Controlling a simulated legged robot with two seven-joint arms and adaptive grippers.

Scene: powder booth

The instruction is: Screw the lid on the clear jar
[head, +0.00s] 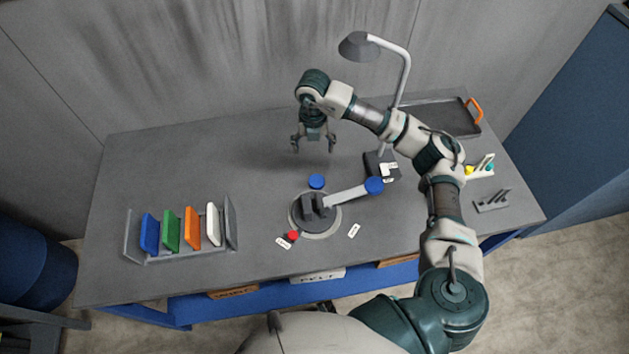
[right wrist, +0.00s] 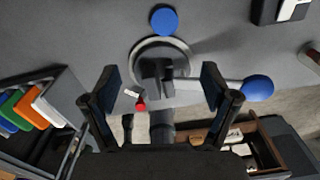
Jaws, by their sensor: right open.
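A round blue piece (head: 316,181), perhaps the lid, is on the grey table just behind a dark round fixture. It also shows at the top of the right wrist view (right wrist: 164,19). I cannot make out a clear jar in either view. The fixture (head: 305,212) has upright dark blocks on a round base and a pale lever ending in a blue knob (head: 374,186). My right gripper (head: 313,148) is open and empty, pointing down above the table behind the blue piece, apart from it. My left gripper is not in view.
A red button (head: 293,235) and small labels sit by the fixture. A rack (head: 133,240) with coloured panels stands at left. A lamp (head: 358,46) rises at the back; a dark tray (head: 445,117) with an orange handle lies back right. The back left table is clear.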

